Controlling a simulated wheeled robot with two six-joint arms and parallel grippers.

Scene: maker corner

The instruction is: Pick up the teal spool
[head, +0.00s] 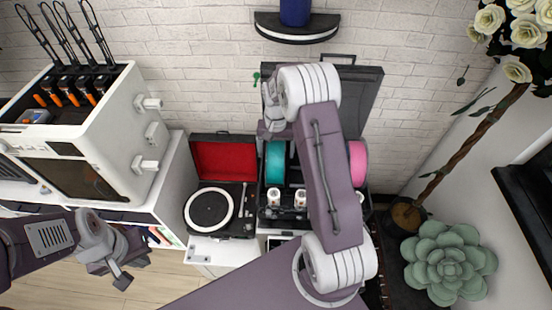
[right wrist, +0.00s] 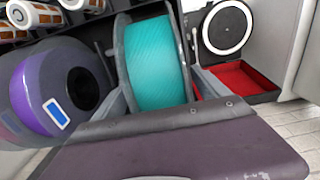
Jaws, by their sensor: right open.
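The teal spool (head: 275,163) stands upright in a dark open case, left of my right arm in the head view. In the right wrist view the teal spool (right wrist: 157,65) has grey flanges and lies just ahead of my right gripper (right wrist: 163,92). The gripper's open fingers show at either side of the spool's near edge; I cannot tell whether they touch it. In the head view the right gripper (head: 270,115) is partly hidden by its own wrist. My left gripper (head: 122,278) hangs at lower left, away from the spool; its jaw opening is unclear.
A purple spool (right wrist: 38,98) stands close beside the teal one in the wrist view. A pink spool (head: 358,163) is right of my arm. A record player (head: 210,208) with red-lined lid and a white printer (head: 85,135) stand left.

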